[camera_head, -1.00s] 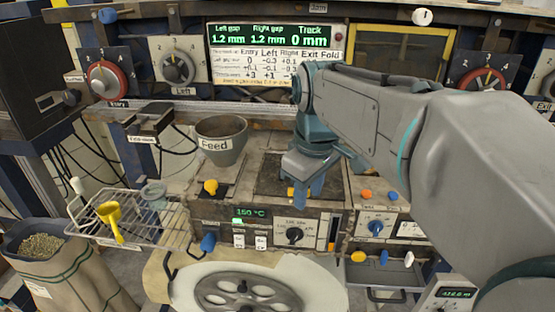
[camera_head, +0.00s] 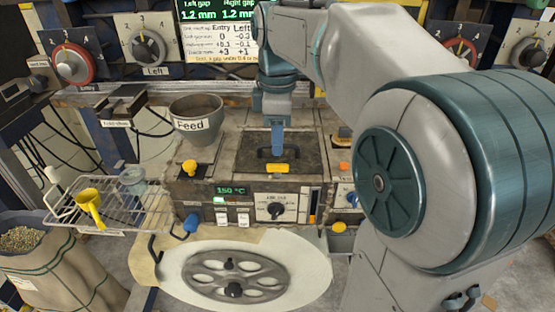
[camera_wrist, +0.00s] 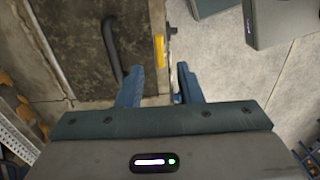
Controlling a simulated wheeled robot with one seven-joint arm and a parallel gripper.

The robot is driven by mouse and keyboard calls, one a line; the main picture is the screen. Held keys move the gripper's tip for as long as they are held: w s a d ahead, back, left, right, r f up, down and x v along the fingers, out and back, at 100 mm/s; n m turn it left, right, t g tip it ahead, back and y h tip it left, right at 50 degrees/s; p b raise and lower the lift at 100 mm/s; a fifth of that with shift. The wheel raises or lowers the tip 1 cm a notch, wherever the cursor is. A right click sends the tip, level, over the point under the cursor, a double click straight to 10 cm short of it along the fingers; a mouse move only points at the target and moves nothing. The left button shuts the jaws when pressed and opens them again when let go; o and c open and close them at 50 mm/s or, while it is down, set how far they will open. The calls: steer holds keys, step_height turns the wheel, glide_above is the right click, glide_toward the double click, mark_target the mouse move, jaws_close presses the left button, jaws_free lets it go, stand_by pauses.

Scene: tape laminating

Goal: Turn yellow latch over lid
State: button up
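The yellow latch (camera_head: 277,168) is a short bar at the front edge of the dark, worn lid (camera_head: 250,152). In the wrist view the latch (camera_wrist: 159,50) lies along the edge of the lid (camera_wrist: 75,50), beside the black handle (camera_wrist: 112,45). My gripper (camera_head: 277,150) points down over the front part of the lid. In the wrist view my gripper (camera_wrist: 160,82) is open and empty, with one blue finger on each side of the latch's line. The latch shows just beyond the fingertips; I cannot tell whether they touch it.
The Feed cup (camera_head: 196,125) and a yellow knob (camera_head: 190,167) stand left of the lid. A control panel with a black dial (camera_head: 276,210) is below it. A wire basket (camera_head: 105,205) hangs at left. A spoked wheel (camera_head: 235,277) is at the front.

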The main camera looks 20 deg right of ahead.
mark_target(278, 165)
step_height(278, 165, down, 6)
stand_by(0.4)
jaws_close()
